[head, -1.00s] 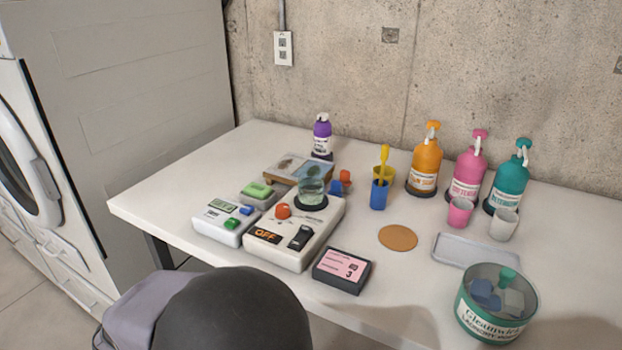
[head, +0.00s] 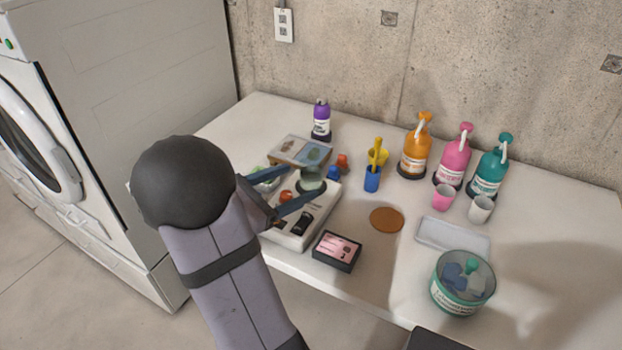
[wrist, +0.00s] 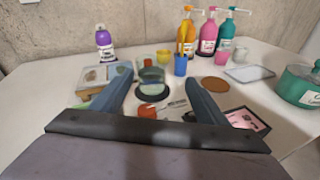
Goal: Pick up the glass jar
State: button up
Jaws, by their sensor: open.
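The glass jar (head: 311,178) is a small clear greenish jar on the dark round plate of a white device (head: 318,218) with an orange knob and a black switch. My gripper (head: 292,190) is open, its two blue-grey fingers reaching toward the jar from the left in the head view. In the wrist view the jar (wrist: 151,77) stands upright beyond and between the two fingertips (wrist: 158,88). Nothing is in the gripper. I cannot tell whether a finger touches the jar.
Behind the jar lies a framed tray (head: 298,151). A blue cup (head: 372,179) with a yellow brush, a cork coaster (head: 387,220) and a pink-labelled box (head: 337,250) are to the right. Pump bottles (head: 416,150) stand at the back. A green tub (head: 461,285) is front right.

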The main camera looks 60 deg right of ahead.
aim_at(303, 172)
jog(key=d, duration=0.1)
jog(key=d+n+h, duration=0.1)
jog(key=d+t, duration=0.1)
jog(key=shift+s+d+f+n+h+b, duration=0.1)
jog(key=shift+s+n+h+b, duration=0.2)
jog(key=shift+n+b, duration=0.1)
jog(key=shift+w+d+n+t+h, duration=0.2)
jog(key=shift+d+n+t+h, duration=0.35)
jog(key=shift+d+n, duration=0.25)
jog(key=shift+s+d+r+p, duration=0.1)
jog(key=shift+s+d+p, duration=0.1)
jog(key=shift+d, duration=0.6)
jog(key=shift+s+d+r+p, duration=0.1)
jog(key=shift+d+p, duration=0.1)
jog(key=shift+d, duration=0.6)
jog(key=shift+s+d+p, duration=0.2)
jog(key=shift+d+p, duration=0.05)
jog(key=shift+d, duration=0.75)
jog(key=shift+s+d+p, duration=0.15)
jog(key=shift+d+p, duration=0.05)
jog(key=shift+d, duration=0.8)
jog(key=c, duration=1.3)
jog(key=shift+o, duration=0.2)
jog(key=shift+r, duration=0.3)
notch_tip(303, 172, up, 9)
jog(key=shift+r, duration=0.2)
